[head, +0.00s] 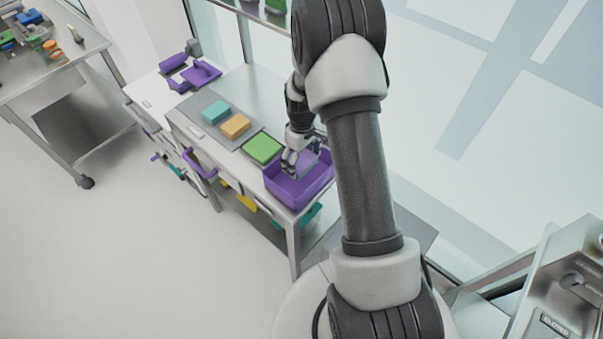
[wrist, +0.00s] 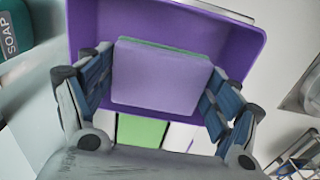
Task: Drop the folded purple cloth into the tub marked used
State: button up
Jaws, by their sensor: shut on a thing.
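My gripper (head: 291,163) is shut on a folded light purple cloth (wrist: 160,80), with a finger on either side of it in the wrist view. A thin green edge shows along the cloth's far side. The purple tub (head: 312,193) stands at the near right end of the bench; in the wrist view its wall (wrist: 245,45) spreads behind the cloth. The gripper is over the tub's left part in the head view. I cannot tell how far the cloth is above the tub's floor. No marking on the tub is readable.
A teal container marked SOAP (wrist: 15,35) is at the wrist view's left.

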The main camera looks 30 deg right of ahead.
jog(key=shift+w+f+b, duration=0.1)
jog(key=shift+f+b, duration=0.2)
jog(key=shift+f, duration=3.25)
jog(key=shift+f, duration=0.15)
jog(key=o, duration=0.9)
jog(key=shift+c, duration=0.2)
